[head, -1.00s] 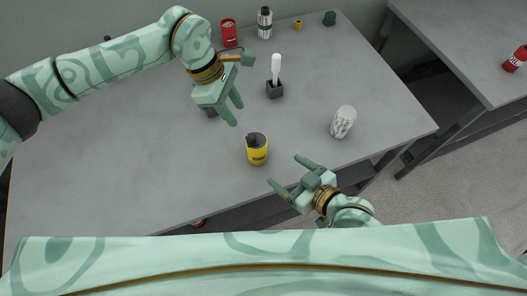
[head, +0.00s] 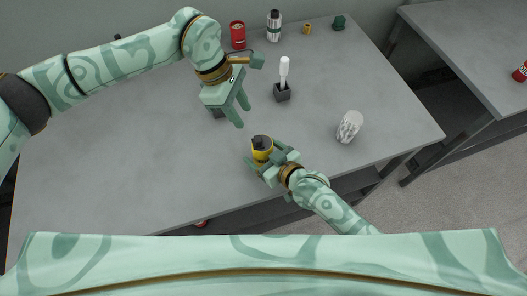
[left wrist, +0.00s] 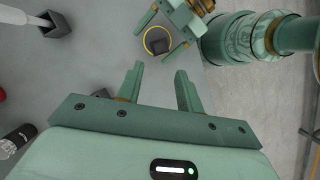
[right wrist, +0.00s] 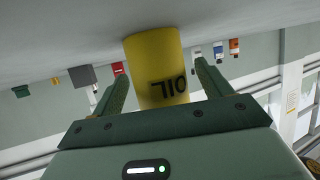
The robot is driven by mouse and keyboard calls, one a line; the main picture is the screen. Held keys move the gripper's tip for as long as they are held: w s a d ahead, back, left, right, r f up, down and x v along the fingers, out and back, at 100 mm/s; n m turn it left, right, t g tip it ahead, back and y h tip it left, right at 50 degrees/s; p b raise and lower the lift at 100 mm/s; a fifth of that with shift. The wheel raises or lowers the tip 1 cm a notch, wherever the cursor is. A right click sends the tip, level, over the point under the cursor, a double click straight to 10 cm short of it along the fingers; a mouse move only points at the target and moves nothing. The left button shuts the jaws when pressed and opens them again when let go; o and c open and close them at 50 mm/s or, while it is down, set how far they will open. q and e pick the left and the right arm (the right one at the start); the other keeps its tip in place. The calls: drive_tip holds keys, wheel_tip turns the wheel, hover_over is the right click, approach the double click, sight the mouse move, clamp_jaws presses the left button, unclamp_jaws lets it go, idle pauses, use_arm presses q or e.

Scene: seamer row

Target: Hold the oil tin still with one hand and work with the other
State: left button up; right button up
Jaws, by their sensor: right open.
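The yellow oil tin (head: 262,143) with a dark top stands on the grey table near its front edge. My left gripper (head: 240,111) is open and empty above the table, behind and left of the tin. Its spread fingers show in the left wrist view (left wrist: 160,75).
A white brush-like tool stands in a dark block (head: 282,93). A clear ribbed glass (head: 349,127) stands at the right. A red can (head: 238,35), a white-and-black bottle (head: 274,25), a small brass piece (head: 307,29) and a green block (head: 339,22) line the back. The table's left is clear.

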use_arm(q)
drive_tip(key=shift+c, duration=0.3)
use_arm(e)
drive_tip(key=c, duration=1.1)
use_arm(q)
drive_tip(key=c, duration=0.5)
drive_tip(key=a+n+h, duration=0.1)
drive_tip(key=s+a+f+h, duration=0.1)
drive_tip(key=s+a+f+n+h, duration=0.1)
drive_tip(key=a, duration=0.1)
drive_tip(key=shift+s+f+n+t, duration=0.1)
drive_tip(key=shift+f+n+t, duration=0.1)
drive_tip(key=shift+n+t, duration=0.15)
clamp_jaws()
use_arm(e)
drive_tip(key=shift+a, duration=0.1)
use_arm(q)
drive_tip(key=s+a+n+t+h, duration=0.2)
drive_tip(key=a+n, duration=0.1)
drive_tip(key=a, duration=0.3)
drive_tip(key=shift+s+a+r+t, duration=0.15)
drive_tip(key=shift+a+t, duration=0.2)
